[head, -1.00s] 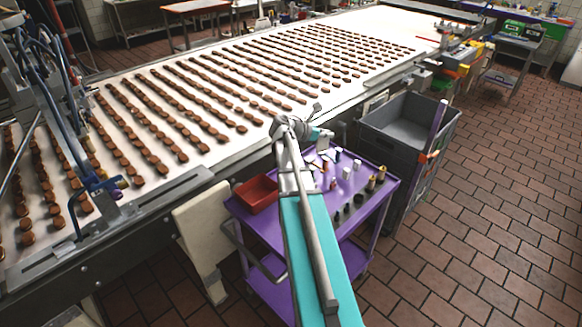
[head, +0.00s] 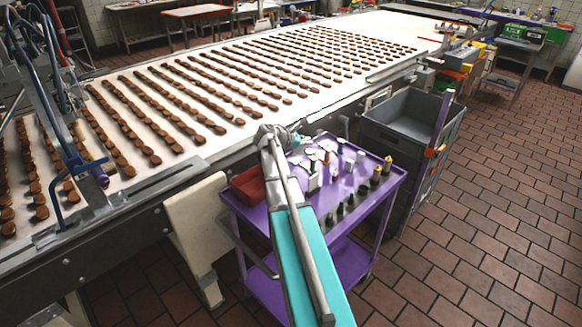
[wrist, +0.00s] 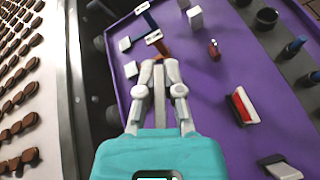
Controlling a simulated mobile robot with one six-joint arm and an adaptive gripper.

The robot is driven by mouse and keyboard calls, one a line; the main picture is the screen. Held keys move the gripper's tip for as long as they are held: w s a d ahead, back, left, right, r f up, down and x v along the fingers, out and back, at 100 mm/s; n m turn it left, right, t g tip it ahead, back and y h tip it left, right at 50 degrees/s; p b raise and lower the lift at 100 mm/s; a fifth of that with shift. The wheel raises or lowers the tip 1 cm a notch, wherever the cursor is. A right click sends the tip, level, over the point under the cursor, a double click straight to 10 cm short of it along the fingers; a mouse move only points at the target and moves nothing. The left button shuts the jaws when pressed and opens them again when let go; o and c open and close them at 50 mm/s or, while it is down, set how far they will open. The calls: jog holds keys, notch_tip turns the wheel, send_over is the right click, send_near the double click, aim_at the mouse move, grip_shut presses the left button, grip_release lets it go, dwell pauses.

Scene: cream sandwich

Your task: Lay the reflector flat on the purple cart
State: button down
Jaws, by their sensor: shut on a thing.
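The purple cart (head: 262,222) stands beside the conveyor, and its top also fills much of the wrist view (wrist: 190,85). My gripper (wrist: 160,64) is over the cart's top, towards its conveyor side. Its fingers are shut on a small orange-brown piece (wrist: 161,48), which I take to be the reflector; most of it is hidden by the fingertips. A white label-like piece (wrist: 154,36) shows just beyond it. I cannot tell whether the held piece touches the cart.
Small items crowd the cart top, including a red-and-white block (wrist: 241,106), a red-and-silver piece (wrist: 213,49) and dark cups (wrist: 266,18). A red tray (head: 248,187) sits at its left end. A grey bin (head: 405,125) stands right. Bare purple surface lies right of my fingers.

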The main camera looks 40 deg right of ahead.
jog(key=shift+m+t, duration=0.7)
jog(key=shift+m, duration=0.1)
jog(key=w+a+f+b, duration=0.1)
jog(key=f+b, duration=0.1)
jog(key=w+f+b, duration=0.2)
jog(key=f, duration=0.1)
jog(key=w+a+f+b, duration=0.1)
jog(key=w+f+b, duration=0.1)
jog(key=f, duration=0.1)
jog(key=shift+w+a+f+b, duration=0.15)
jog(key=shift+a+f+b, duration=0.1)
jog(key=shift+a+b, duration=0.05)
jog(key=shift+w+a+f, duration=0.15)
jog(key=shift+w+f, duration=0.05)
jog(key=shift+w, duration=0.05)
jog(key=shift+f+b, duration=1.5)
jog(key=shift+b, duration=0.15)
jog(key=c, duration=0.7)
grip_release()
